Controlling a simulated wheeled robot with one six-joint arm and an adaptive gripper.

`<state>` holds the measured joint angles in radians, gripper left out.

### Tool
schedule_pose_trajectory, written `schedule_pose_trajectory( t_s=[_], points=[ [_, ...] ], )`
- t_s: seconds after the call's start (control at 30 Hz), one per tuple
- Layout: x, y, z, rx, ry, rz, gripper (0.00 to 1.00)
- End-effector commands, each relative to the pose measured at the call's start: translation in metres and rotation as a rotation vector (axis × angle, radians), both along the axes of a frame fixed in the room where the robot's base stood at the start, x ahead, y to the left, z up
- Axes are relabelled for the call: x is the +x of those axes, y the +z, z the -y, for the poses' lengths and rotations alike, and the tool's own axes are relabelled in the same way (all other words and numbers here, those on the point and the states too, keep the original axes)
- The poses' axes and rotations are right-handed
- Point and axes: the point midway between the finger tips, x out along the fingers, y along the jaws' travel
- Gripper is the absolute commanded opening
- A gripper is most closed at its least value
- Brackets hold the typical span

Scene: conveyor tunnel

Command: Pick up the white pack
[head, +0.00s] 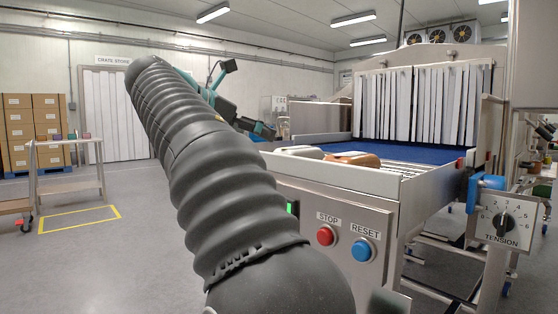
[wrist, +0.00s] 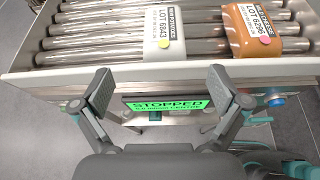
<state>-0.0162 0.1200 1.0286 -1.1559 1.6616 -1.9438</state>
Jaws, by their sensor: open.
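The white pack (wrist: 161,36) lies on the metal rollers in the wrist view, with a label reading LOT 6843 and a yellow dot. In the head view the white pack (head: 299,152) shows low behind the conveyor's front wall, its lower part hidden. An orange-brown pack (wrist: 256,38) lies to its right, a gap between them, labelled LOT 6296 with a pink dot. My gripper (wrist: 162,91) is open and empty. Its fingers are on the near side of the conveyor's front rail, apart from the white pack. In the head view my arm partly hides the gripper.
The conveyor's pale front rail (wrist: 160,76) lies between my fingers and the packs. A green screen reading STOPPED (wrist: 168,105) shows between the fingers. STOP (head: 326,235) and RESET (head: 363,250) buttons face me. White strip curtains (head: 420,103) hang over the blue belt (head: 400,149). Open floor lies left.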

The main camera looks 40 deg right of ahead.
Motion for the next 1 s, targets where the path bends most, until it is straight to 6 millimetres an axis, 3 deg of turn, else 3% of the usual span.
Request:
schedule_pose_trajectory(
  t_s=[0.17,0.53,0.87,1.0],
  points=[
    [0.001,0.004,0.009,-0.027,-0.012,-0.044,0.98],
    [0.005,-0.02,0.066,-0.027,-0.012,-0.045,0.98],
    [0.007,-0.03,0.088,-0.026,-0.009,-0.043,0.98],
    [0.006,-0.041,0.106,-0.027,-0.011,-0.044,0.98]
  ],
)
